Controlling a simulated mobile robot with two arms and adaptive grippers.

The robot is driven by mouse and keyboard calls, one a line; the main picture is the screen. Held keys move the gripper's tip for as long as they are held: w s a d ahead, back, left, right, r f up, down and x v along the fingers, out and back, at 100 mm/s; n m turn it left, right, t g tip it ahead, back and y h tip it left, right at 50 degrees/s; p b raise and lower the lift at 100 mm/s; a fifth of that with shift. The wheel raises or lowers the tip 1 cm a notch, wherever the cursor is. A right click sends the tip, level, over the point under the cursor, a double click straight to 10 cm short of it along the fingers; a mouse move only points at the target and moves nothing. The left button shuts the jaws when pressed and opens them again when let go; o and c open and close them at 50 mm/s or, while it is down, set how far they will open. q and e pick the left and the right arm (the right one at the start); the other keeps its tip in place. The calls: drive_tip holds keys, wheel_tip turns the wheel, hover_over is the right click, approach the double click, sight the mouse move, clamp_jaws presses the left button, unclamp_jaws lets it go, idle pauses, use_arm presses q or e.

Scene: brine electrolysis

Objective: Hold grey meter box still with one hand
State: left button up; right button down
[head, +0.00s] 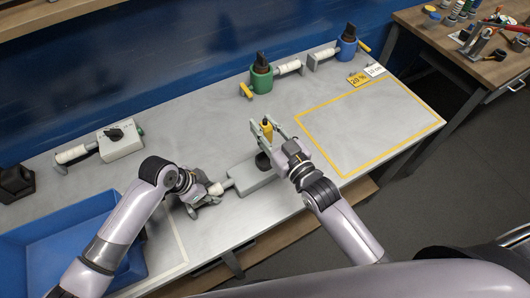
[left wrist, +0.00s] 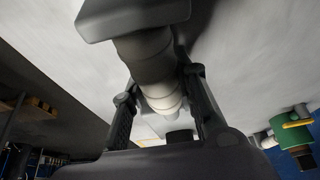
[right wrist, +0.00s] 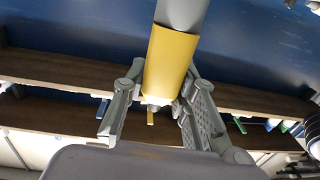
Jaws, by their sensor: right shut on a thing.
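The grey meter box (head: 252,177) lies flat on the worktop between my grippers, with a white ribbed handle (head: 217,188) at its left end. The handle fills the left wrist view (left wrist: 158,80), with the box's end above it. My left gripper (head: 205,193) has its fingers on either side of this handle, spread apart; contact is unclear. My right gripper (head: 266,127) is shut on an upright yellow piece (head: 267,130) above the box's right end. This piece, with a grey end, shows between the fingers in the right wrist view (right wrist: 170,65). A black part (head: 262,160) sits below it.
A green holder (head: 261,79) and a blue holder (head: 347,48) stand at the back. A pale box with a black knob (head: 121,143) is at back left. A blue tray (head: 45,235) is at front left. The yellow-outlined area (head: 370,125) at right is clear.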

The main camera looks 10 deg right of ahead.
use_arm(q)
drive_tip(key=o, duration=0.5)
drive_tip(key=shift+r, duration=0.15)
drive_tip(key=v, duration=1.1)
drive_tip(key=shift+s+a+r, duration=0.1)
drive_tip(key=shift+a+r, duration=0.2)
drive_tip(key=shift+r, duration=0.05)
drive_tip(key=shift+f, duration=0.1)
